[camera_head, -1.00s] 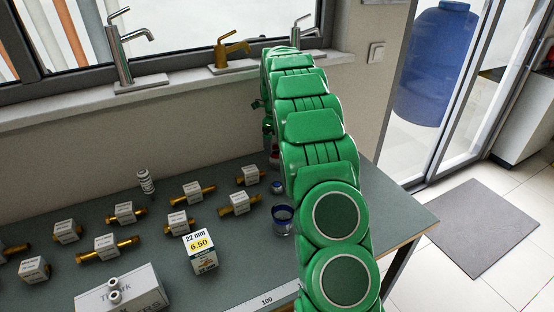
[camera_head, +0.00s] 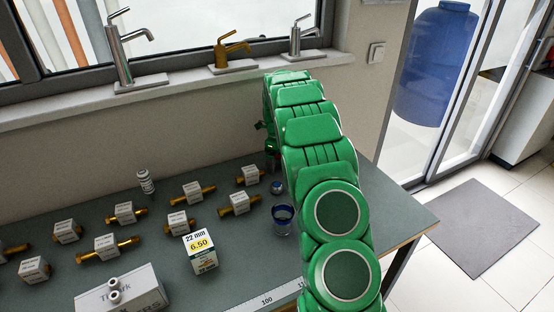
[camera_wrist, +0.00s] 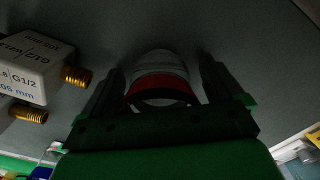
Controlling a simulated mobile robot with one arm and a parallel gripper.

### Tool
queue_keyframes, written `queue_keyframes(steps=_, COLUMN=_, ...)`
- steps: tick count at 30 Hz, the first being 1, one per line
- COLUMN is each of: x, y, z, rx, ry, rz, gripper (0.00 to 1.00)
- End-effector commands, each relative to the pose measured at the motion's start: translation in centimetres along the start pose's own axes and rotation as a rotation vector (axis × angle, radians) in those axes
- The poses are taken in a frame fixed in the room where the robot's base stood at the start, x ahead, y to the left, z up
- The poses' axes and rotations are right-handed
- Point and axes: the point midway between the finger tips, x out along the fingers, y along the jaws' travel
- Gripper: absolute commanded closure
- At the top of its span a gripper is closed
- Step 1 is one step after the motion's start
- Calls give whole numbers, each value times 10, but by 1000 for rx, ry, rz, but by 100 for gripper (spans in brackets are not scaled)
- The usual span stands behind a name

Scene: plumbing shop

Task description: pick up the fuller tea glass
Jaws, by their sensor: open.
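In the wrist view, a round, pale, clear-looking vessel with a red band (camera_wrist: 160,88) sits between the two dark fingers of my gripper (camera_wrist: 162,68). The fingers are apart, with a gap visible on each side of it. It looks like a tea glass, but its fill level cannot be told. In the head view, a clear glass with a blue band (camera_head: 283,222) stands on the bench to the right of the price card. My gripper is low over the bench beyond that glass, mostly hidden by my arm.
The green-grey bench (camera_head: 235,270) holds several boxed brass fittings. A price card (camera_head: 200,252), a white box (camera_head: 120,290) and a small blue-and-white item (camera_head: 277,187) stand there too. A fitting box (camera_wrist: 38,68) lies left of my gripper. Taps (camera_head: 232,54) line the sill behind.

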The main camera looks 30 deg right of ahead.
Motion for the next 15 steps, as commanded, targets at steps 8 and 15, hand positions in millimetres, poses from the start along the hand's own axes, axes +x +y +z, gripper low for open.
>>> queue_keyframes(steps=8, x=0, y=0, z=0, rx=0, ry=0, rz=0, gripper=26)
queue_keyframes(steps=15, x=0, y=0, z=0, rx=0, ry=0, rz=0, gripper=63)
